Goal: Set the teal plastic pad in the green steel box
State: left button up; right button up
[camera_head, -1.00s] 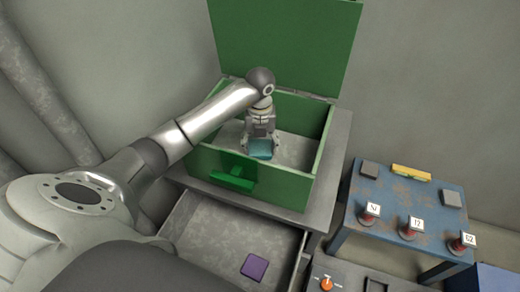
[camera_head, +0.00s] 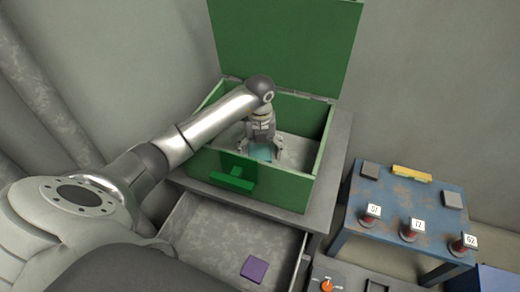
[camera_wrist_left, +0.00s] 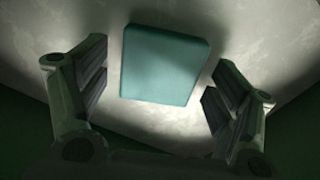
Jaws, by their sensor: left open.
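The teal plastic pad (camera_wrist_left: 160,65) lies on the pale floor inside the green steel box, between the spread fingers of my left gripper (camera_wrist_left: 158,98) in the left wrist view, with a gap on each side. In the head view a small part of the pad (camera_head: 261,154) shows below my left gripper (camera_head: 262,150), which is open and lowered inside the box. The green steel box (camera_head: 290,188) stands with its lid (camera_head: 285,45) raised at the back. Its front wall hides part of the box floor. My right gripper is not in view.
An open drawer (camera_head: 215,240) below the box holds a purple pad (camera_head: 254,268). A blue table (camera_head: 385,205) at the right carries several numbered red-based pieces, grey blocks and a yellow bar (camera_head: 411,172). A panel with an orange knob (camera_head: 327,286) is at the bottom.

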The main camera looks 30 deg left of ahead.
aim_at(260, 152)
pick_arm(q)
jog(key=shift+r, duration=0.4)
notch_tip(260, 152, up, 3)
jog(key=shift+f+p, duration=0.1)
jog(key=shift+p, duration=0.35)
notch_tip(260, 152, up, 9)
jog(key=p, duration=0.1)
jog(key=shift+f+p, duration=0.15)
jog(key=shift+p, duration=0.15)
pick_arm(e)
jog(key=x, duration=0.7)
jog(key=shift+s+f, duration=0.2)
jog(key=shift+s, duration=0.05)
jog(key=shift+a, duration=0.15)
